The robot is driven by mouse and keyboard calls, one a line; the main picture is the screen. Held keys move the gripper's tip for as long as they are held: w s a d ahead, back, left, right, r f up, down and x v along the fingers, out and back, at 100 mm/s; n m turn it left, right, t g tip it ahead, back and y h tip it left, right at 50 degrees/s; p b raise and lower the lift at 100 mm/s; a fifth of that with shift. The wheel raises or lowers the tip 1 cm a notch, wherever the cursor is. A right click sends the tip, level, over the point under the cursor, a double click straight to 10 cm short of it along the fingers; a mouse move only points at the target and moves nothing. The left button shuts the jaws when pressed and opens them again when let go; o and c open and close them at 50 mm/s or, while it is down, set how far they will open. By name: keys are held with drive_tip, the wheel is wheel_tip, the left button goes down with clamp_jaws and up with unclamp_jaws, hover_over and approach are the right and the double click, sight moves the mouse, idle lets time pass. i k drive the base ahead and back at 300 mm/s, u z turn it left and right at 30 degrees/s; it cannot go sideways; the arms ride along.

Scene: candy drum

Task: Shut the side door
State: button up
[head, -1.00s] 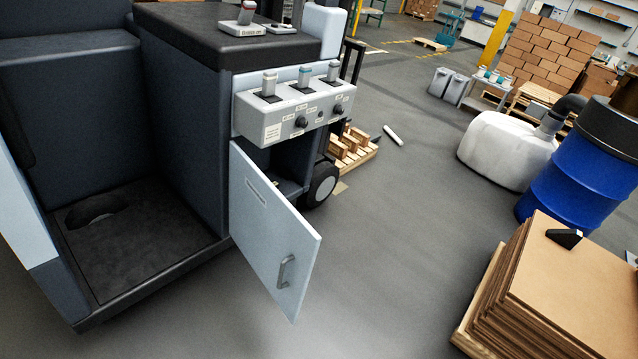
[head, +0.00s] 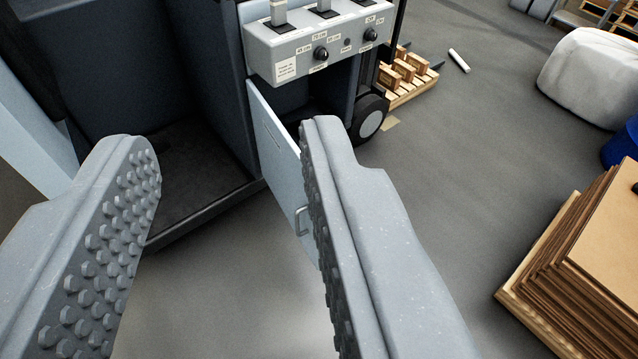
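The side door (head: 273,134) is a light blue-grey panel hinged at its left edge on the forklift-like vehicle, below the lever console. It stands swung open, with the dark compartment (head: 307,100) showing behind it. Its metal handle (head: 299,221) is near the lower free edge. My gripper (head: 228,145) is open and empty, its two studded grey fingers spread wide. The right finger overlaps the door's free edge in the picture and hides part of it. I cannot tell whether it touches the door.
The grey lever console (head: 318,45) juts out above the door. A black wheel (head: 369,119) is to the right of the compartment. A pallet with flat cardboard (head: 590,250) stands at the right. The floor between is clear.

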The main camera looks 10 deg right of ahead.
sight(280, 163)
drive_tip(key=z, duration=0.1)
drive_tip(key=i, duration=1)
drive_tip(key=u, duration=0.1)
